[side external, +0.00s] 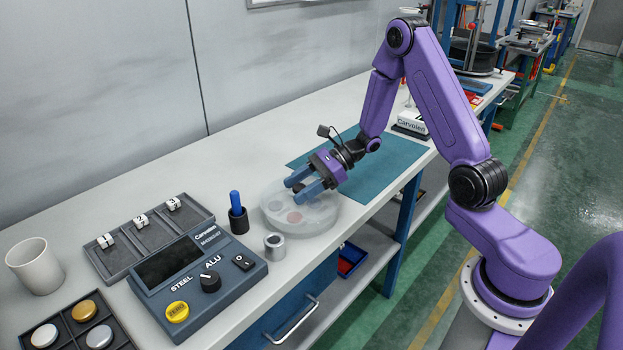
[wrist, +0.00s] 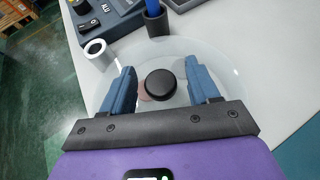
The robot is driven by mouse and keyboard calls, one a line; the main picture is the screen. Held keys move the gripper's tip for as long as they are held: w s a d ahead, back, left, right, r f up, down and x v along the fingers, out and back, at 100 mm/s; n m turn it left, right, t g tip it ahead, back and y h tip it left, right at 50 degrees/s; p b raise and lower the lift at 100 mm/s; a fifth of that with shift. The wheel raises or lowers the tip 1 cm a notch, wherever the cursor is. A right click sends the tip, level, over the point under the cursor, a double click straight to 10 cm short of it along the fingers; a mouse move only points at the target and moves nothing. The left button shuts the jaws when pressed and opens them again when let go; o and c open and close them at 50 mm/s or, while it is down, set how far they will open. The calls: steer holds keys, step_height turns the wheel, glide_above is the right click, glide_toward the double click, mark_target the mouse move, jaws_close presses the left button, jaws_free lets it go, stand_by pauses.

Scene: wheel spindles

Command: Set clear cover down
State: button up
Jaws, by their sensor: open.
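The clear cover (side external: 318,219) is a round, see-through dome with a black knob on top. It stands on the bench over several disc shapes, one of them reddish, seen blurred through it. In the wrist view the cover (wrist: 107,88) spreads around my fingers, and its black knob (wrist: 160,84) lies between them. My gripper (side external: 300,184) is open, with one blue finger on each side of the knob. In the wrist view my gripper (wrist: 161,88) shows a gap between each finger and the knob. I cannot tell whether the rim touches the bench all round.
A grey metal ring (side external: 275,245) and a dark holder with a blue pen (side external: 238,212) stand close left of the cover. The control box (side external: 197,272), sorting tray (side external: 150,238), disc tray (side external: 72,330) and white cup (side external: 36,266) are farther left. A teal mat (side external: 398,158) lies right.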

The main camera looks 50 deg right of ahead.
steer(key=v, duration=1.2)
steer(key=s+a+r+n+g+h, duration=0.2)
steer(key=s+a+n+g+h, duration=0.2)
steer(key=s+a+n+g, duration=0.7)
steer(key=s+a+r+n+t+h, duration=0.1)
steer(key=s+n+t+h, duration=0.1)
steer(key=s+n, duration=0.5)
steer(key=s+a+r+n+t+h, duration=0.1)
steer(key=s+n+t+h, duration=0.2)
steer(key=n, duration=1.4)
steer(key=s+h, duration=0.2)
steer(key=s, duration=0.3)
steer(key=shift+s+a+n+t, duration=0.2)
steer(key=shift+a+n+t, duration=0.05)
steer(key=shift+n+t, duration=0.05)
steer(key=shift+r, duration=0.1)
